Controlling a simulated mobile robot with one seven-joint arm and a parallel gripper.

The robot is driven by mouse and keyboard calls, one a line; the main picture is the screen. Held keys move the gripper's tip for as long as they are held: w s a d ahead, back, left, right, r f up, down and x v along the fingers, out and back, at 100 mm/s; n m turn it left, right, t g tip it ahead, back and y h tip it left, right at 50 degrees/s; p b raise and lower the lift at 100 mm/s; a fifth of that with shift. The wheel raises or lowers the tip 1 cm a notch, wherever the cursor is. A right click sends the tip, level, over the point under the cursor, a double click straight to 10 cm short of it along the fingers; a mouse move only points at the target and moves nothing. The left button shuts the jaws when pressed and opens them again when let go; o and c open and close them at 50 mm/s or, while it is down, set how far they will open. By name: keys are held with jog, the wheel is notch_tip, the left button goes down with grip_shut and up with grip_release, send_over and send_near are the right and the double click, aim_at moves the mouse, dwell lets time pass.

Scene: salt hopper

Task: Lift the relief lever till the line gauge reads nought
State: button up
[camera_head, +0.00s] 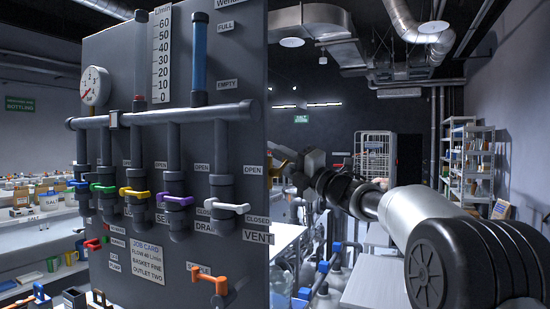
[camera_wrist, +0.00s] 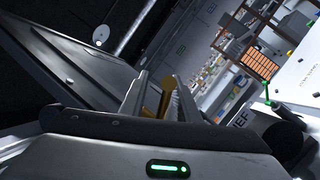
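A yellow lever-like part (camera_head: 277,168) shows at the right edge of the grey panel in the head view; I take it for the relief lever. My gripper (camera_head: 290,167) is right at it, its fingertips mostly hidden. In the wrist view the yellow part (camera_wrist: 167,92) lies between the two fingers of my gripper (camera_wrist: 160,98), which stand apart; whether they press on it I cannot tell. A label ending in "EF" (camera_wrist: 240,116) shows to the right. The round line gauge (camera_head: 95,86) is at the panel's upper left, its red needle pointing lower left; the exact reading is too small.
The panel (camera_head: 215,130) carries a grey pipe (camera_head: 160,116) with several coloured valve handles, an orange lever (camera_head: 210,280) lower down and a job card (camera_head: 147,262). Shelves (camera_head: 471,165) and a wire cage (camera_head: 373,155) stand far behind. A bench with boxes is at left.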

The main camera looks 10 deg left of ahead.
jog(key=shift+r, duration=0.1)
jog(key=v, duration=1.7)
jog(key=shift+s+d, duration=0.15)
